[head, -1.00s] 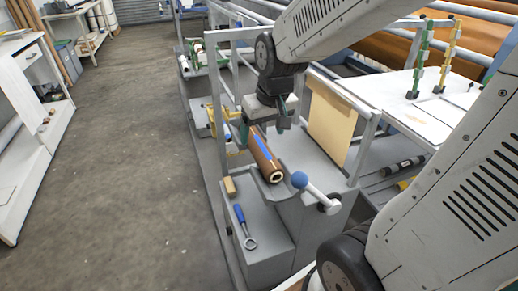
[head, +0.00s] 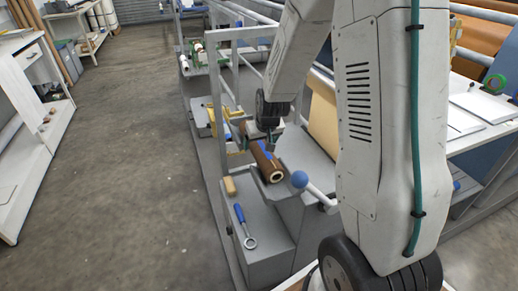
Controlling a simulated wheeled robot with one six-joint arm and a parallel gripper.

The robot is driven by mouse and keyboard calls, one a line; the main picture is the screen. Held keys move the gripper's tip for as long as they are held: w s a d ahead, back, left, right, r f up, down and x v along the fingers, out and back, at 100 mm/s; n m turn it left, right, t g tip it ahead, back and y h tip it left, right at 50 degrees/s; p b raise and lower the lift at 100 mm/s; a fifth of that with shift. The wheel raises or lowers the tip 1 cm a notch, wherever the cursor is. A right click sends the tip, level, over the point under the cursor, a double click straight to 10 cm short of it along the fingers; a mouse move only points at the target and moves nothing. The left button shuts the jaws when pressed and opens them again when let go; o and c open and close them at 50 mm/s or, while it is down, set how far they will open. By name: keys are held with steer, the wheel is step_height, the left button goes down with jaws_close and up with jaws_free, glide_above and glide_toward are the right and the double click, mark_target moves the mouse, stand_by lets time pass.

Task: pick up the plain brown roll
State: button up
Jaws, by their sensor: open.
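A brown roll (head: 267,166) lies in a grey cradle on the machine's side, with its pale hollow end facing me. A blue patch shows along its upper side, so it does not look fully plain from here. It is the only brown roll of this kind that I can make out. My gripper (head: 261,141) is open and points down over the far part of the roll. Its fingers hide that part, and I cannot tell whether they touch the roll.
A blue ball-ended lever (head: 300,179) sticks out close to the right of the roll's near end. A grey rail frame (head: 211,110) stands beside my gripper.

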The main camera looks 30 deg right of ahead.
mark_target(260, 143)
steer(key=shift+x, duration=2)
steer(key=shift+r, duration=0.1)
steer(key=c, duration=1.3)
